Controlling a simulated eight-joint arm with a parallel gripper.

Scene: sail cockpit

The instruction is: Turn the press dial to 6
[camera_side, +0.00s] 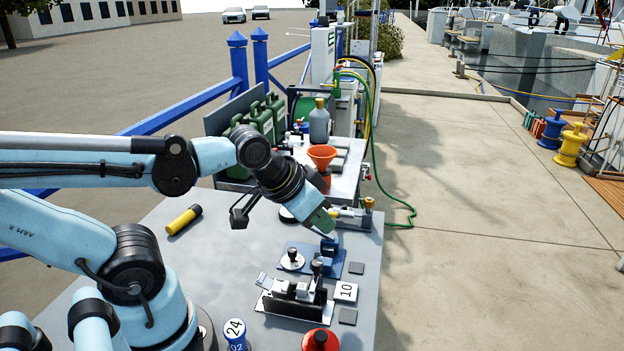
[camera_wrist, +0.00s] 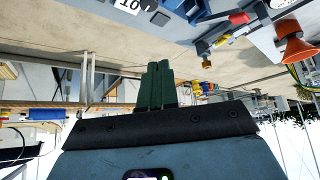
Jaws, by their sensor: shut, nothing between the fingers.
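A small blue press (camera_side: 328,248) stands on a blue base plate on the grey bench. A pale round disc with a dark knob (camera_side: 292,259) sits on the left of that plate. It may be the dial, but I cannot read any number on it. My gripper (camera_side: 331,233) is just above the blue press, its fingers pointing down and to the right. I cannot tell whether they touch the press. In the wrist view my green fingers (camera_wrist: 157,80) lie side by side, shut and empty. The press and disc are not seen clearly there.
A black and silver fixture (camera_side: 294,300) stands in front, beside a white card marked 10 (camera_side: 346,292). An orange funnel (camera_side: 322,156) stands behind. The bench's left is mostly clear.

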